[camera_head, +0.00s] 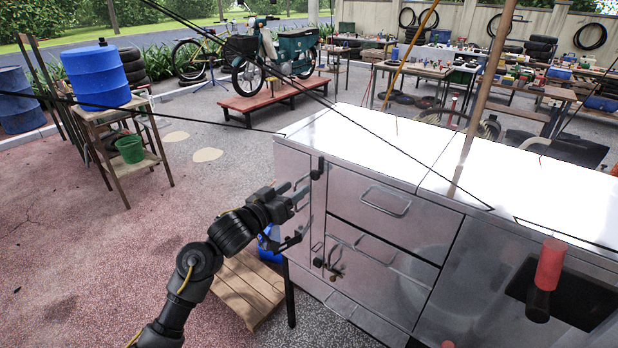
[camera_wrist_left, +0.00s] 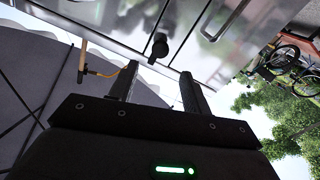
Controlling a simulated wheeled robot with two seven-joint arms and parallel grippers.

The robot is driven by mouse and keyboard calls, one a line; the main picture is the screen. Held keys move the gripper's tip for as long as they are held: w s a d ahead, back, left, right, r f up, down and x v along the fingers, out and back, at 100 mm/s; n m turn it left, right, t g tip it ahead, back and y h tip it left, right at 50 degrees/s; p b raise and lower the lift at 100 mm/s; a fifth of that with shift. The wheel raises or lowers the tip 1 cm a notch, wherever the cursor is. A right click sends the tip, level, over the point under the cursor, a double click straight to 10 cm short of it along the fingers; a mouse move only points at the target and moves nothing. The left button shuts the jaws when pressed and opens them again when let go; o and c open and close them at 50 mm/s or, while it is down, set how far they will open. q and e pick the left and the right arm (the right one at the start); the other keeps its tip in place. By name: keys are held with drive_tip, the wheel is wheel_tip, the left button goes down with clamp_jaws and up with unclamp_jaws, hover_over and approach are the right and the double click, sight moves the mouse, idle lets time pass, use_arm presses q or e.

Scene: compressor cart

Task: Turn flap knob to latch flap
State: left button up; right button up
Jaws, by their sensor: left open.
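The metal cart (camera_head: 385,230) has a narrow panel at its left end, with dark fittings on the front. One black fitting (camera_head: 318,168) sits near the panel's top, and another dark fitting with a brass part (camera_head: 333,277) sits lower. My left gripper (camera_head: 304,210) is open and empty in front of the panel, between these fittings in height. In the left wrist view, a black knob (camera_wrist_left: 160,45) stands out from the shiny metal, ahead of and between my open fingers (camera_wrist_left: 158,88), apart from them. I cannot tell which head-view fitting this is. My right gripper is not in view.
Drawer handles (camera_head: 386,201) stick out right of the panel. A wooden stool (camera_head: 248,290) stands below my left arm. A red and black grip (camera_head: 548,268) stands at the right. Open paving lies to the left, with a blue drum (camera_head: 97,77) on a stand.

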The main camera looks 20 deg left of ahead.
sight(313, 175)
use_arm(q)
drive_tip(key=p+x, duration=0.1)
drive_tip(key=x, duration=0.6)
drive_tip(key=shift+w, duration=0.1)
drive_tip(key=shift+c, duration=0.5)
drive_tip(key=c, duration=0.9)
